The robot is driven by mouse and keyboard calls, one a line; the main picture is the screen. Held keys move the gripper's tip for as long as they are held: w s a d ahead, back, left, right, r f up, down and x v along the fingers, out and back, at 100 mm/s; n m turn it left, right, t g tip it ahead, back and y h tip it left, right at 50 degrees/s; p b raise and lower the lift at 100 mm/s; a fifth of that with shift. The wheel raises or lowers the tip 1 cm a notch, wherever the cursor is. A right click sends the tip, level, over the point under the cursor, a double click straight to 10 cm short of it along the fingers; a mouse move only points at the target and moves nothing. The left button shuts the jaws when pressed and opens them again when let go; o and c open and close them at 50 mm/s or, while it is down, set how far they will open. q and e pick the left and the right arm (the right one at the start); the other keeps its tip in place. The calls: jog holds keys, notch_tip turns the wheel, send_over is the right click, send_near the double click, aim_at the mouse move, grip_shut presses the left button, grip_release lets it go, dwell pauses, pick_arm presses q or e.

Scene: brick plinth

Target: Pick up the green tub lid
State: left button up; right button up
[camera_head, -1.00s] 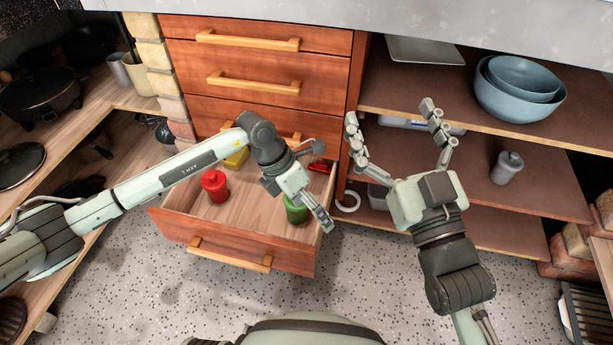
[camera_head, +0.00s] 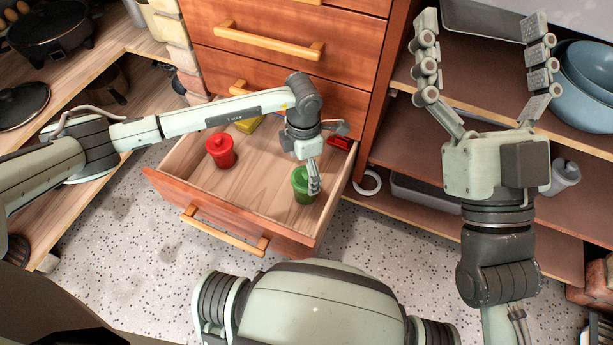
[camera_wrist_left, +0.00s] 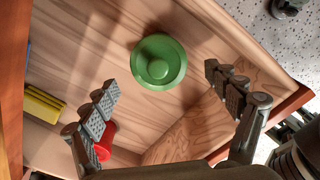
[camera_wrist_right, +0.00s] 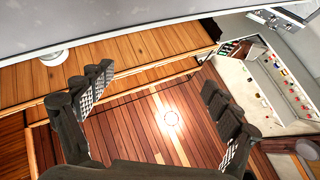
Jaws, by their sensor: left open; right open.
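A green tub with a round knobbed green lid (camera_wrist_left: 159,63) stands in the open drawer, near its right end. In the head view the green tub (camera_head: 303,188) is partly covered by my left gripper (camera_head: 312,182). In the left wrist view my left gripper (camera_wrist_left: 168,92) is open and empty, with the lid beyond its fingertips and between their lines. My right gripper (camera_head: 484,60) is open and empty, raised in front of the shelves at the right.
A red tub (camera_head: 220,150) and a yellow item (camera_head: 248,124) lie in the drawer (camera_head: 240,215). A red object (camera_head: 343,143) is at its back right corner. Blue bowls (camera_head: 584,85) sit on the right shelf. Speckled floor in front is clear.

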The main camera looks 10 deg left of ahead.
pick_arm(q)
jog(key=shift+w+f, duration=0.1)
jog(key=shift+f, duration=1.25)
jog(key=c, duration=0.9)
jog(key=shift+r, duration=0.1)
